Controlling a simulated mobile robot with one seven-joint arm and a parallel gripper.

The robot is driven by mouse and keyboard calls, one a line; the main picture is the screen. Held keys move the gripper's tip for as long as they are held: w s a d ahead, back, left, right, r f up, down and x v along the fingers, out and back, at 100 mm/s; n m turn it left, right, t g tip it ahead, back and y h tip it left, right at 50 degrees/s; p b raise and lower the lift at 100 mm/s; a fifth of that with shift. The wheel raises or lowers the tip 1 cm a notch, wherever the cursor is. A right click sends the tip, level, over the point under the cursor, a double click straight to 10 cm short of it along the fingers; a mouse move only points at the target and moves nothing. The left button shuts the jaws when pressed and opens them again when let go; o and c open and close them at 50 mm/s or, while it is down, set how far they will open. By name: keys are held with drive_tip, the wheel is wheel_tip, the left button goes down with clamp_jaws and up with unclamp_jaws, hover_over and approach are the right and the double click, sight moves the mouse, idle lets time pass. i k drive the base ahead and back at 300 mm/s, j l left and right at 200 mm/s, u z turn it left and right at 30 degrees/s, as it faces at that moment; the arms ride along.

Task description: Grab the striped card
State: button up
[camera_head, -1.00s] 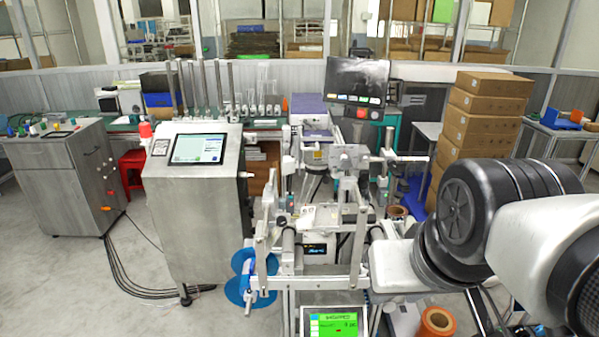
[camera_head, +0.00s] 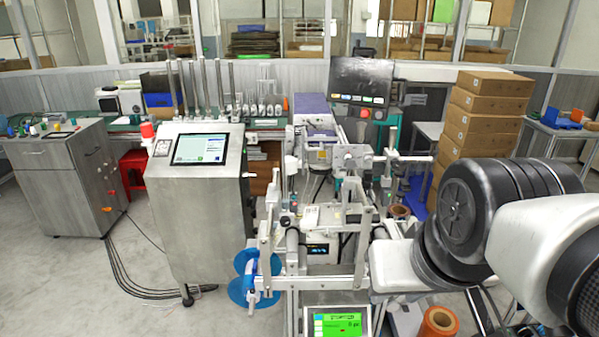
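I cannot make out a striped card for certain in the head view. A small pale card-like patch with dark print (camera_head: 162,147) lies on the sloped top of the steel cabinet (camera_head: 195,225), left of its touchscreen. It is too small to tell whether it is striped. My arm, white with black joints, comes in from the right and reaches toward the central machine (camera_head: 318,225). My gripper cannot be made out, so its state and anything in it are not shown.
The central machine has metal rails, a blue reel (camera_head: 243,277) low at its left and a green display (camera_head: 337,325) at the front. A dark monitor (camera_head: 361,78) stands behind. Stacked cartons (camera_head: 485,115) stand at the right. Floor at left is open.

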sight(310, 215)
drive_tip(key=j+z, duration=0.2)
drive_tip(key=j, duration=0.85)
drive_tip(key=j+z, duration=0.2)
drive_tip(key=j, duration=0.35)
drive_tip(key=j+z, duration=0.25)
drive_tip(key=j, duration=0.3)
drive_tip(key=j+z, duration=0.3)
drive_tip(key=j, duration=0.2)
drive_tip(key=j+z, duration=0.25)
drive_tip(key=j, duration=0.3)
drive_tip(key=i+j+z, duration=0.35)
drive_tip(key=j, duration=0.3)
drive_tip(key=i+j+z, duration=0.2)
drive_tip(key=j, duration=0.15)
drive_tip(key=i+j+z, duration=0.1)
drive_tip(key=i+j, duration=0.25)
